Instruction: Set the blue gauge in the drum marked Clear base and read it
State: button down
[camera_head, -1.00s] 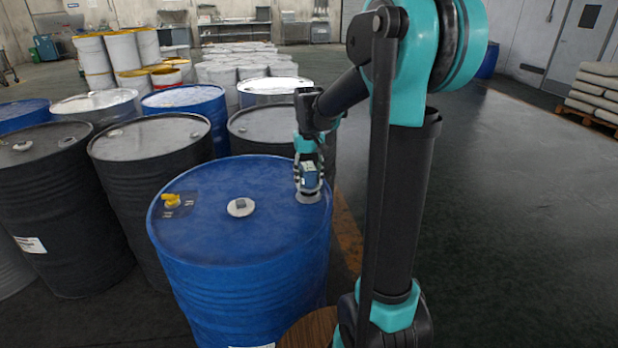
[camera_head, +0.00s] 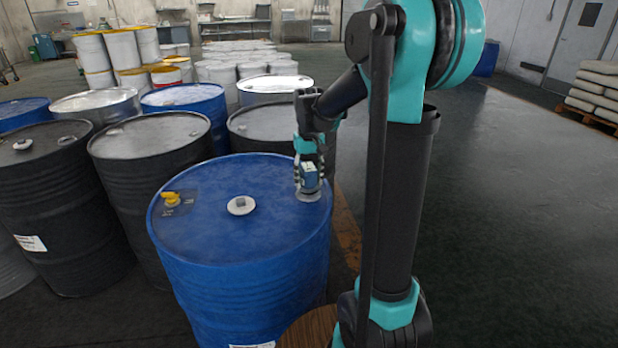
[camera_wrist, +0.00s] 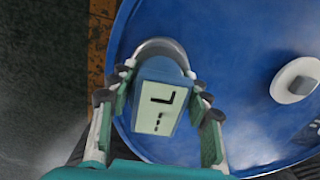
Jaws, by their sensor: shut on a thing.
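The blue gauge (camera_wrist: 161,102) is a small boxy device with a pale display; dark marks show on it, but I cannot read a value. My gripper (camera_wrist: 160,84) is shut on the gauge, one finger on each side. In the head view my gripper (camera_head: 309,178) and the gauge (camera_head: 310,174) are at the right edge of a blue drum's top (camera_head: 240,215). A pale round rim (camera_wrist: 163,46) shows just beyond the gauge, at the drum's edge. How deep the gauge sits is hidden. The drum's white label (camera_head: 252,345) is cut off and unreadable.
Dark drums (camera_head: 150,140) stand close on the left and behind. The floor to the right (camera_head: 510,220) is open, with stacked sacks (camera_head: 598,92) on a pallet beyond.

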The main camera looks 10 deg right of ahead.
jog(key=shift+f, duration=0.55)
jog(key=c, duration=0.6)
grip_release()
jog(key=shift+f, duration=0.1)
